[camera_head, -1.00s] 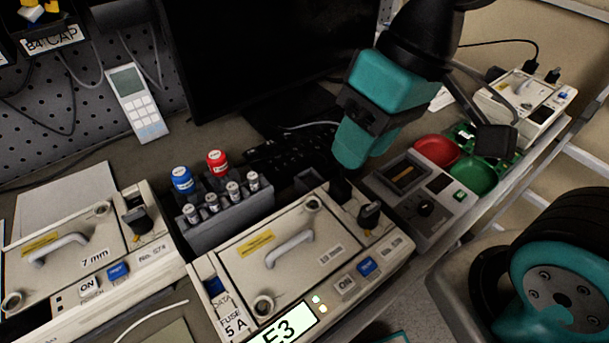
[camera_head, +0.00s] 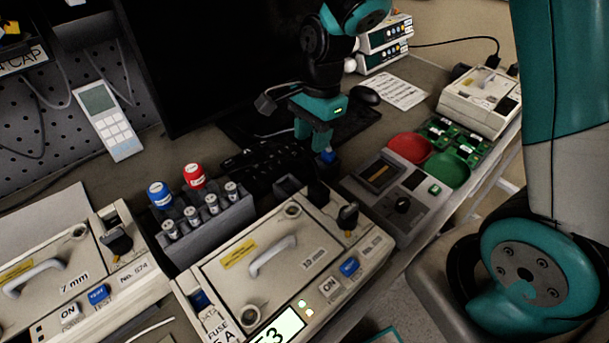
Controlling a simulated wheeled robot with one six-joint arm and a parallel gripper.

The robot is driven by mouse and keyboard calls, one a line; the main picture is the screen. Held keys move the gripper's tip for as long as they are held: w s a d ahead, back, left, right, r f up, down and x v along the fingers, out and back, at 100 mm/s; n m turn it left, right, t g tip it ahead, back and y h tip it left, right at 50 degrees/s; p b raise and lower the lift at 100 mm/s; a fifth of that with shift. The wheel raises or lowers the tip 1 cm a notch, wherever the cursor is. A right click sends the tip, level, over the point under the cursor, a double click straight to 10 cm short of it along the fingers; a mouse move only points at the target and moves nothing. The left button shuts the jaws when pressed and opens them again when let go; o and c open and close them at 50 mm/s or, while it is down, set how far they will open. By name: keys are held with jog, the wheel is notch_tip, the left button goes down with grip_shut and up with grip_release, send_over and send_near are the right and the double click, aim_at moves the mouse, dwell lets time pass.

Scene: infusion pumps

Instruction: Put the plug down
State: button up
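My gripper (camera_head: 314,133) is over the bench behind the middle pump (camera_head: 270,265), with its teal fingers pointing down. A small blue plug (camera_head: 328,157) with a dark lower part shows right at the fingertips. The fingers look closed on its top, though the grip is small and partly hidden. The plug's lower end is close to the dark fitting at the pump's back corner in the picture; I cannot tell whether it touches anything. The middle pump has a handle, a lit E3 display and a blue part in its DATA socket (camera_head: 201,299).
A grey rack (camera_head: 212,235) of blue- and red-capped cylinders stands left of the gripper. A tester (camera_head: 399,192) with red (camera_head: 410,147) and green (camera_head: 449,169) dishes behind it lies right. A keyboard (camera_head: 262,158) and monitor are behind. Bare bench shows near the white paper (camera_head: 398,90).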

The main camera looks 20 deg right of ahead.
aim_at(305, 170)
jog(key=f, duration=0.3)
jog(key=a+f+p, duration=0.1)
jog(key=f, duration=0.5)
jog(key=shift+s+a+f, duration=0.15)
jog(key=shift+a+f, duration=0.1)
jog(key=shift+a, duration=0.15)
grip_shut()
